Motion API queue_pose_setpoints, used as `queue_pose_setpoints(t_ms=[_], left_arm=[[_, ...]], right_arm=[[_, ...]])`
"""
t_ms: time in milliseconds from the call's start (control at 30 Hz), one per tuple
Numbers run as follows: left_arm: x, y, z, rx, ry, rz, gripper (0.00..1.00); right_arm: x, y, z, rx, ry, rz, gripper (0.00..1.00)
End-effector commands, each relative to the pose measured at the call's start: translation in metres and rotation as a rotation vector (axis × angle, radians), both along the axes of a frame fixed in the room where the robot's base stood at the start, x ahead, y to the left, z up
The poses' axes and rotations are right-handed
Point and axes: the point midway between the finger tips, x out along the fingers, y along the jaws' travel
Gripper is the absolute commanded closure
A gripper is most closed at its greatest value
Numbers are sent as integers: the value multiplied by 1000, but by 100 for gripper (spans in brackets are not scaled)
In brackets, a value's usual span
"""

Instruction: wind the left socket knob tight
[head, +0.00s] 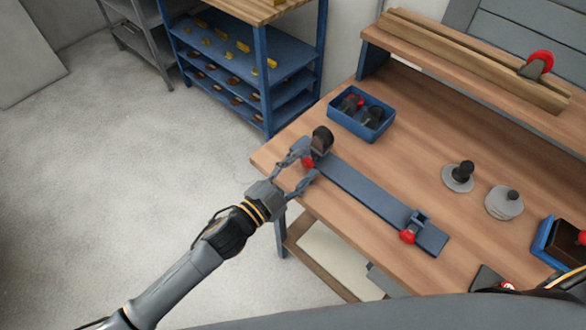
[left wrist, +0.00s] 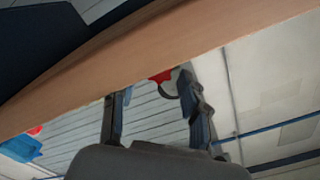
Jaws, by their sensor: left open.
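A long blue-grey bar (head: 365,192) lies on the wooden bench with a socket at each end. The left socket holds an upright black part (head: 322,138), and its red knob (head: 307,163) sits at the bar's left end. My left gripper (head: 304,162) is open, with its fingers on either side of this knob; I cannot tell whether they touch it. My right gripper is not seen.
A blue bin (head: 338,124) with dark and red parts stands behind the bar. Two round grey pieces (head: 458,183) (head: 503,207) and another blue bin (head: 541,239) stand to the right. A blue shelf rack (head: 265,103) stands beyond the bench's left end.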

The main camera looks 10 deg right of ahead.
Motion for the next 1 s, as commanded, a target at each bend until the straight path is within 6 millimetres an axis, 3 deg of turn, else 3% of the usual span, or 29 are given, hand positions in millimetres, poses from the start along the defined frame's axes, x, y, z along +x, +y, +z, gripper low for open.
queue_pose_setpoints(t_ms=[367, 733, 1000], left_arm=[[-2, 0, -6, -30, 52, -1, 51], [0, 1, -6, -383, 498, -3, 51], [-35, 46, -4, -378, 498, 1, 51]], right_arm=[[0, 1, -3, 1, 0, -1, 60], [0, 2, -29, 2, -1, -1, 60], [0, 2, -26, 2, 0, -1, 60]])
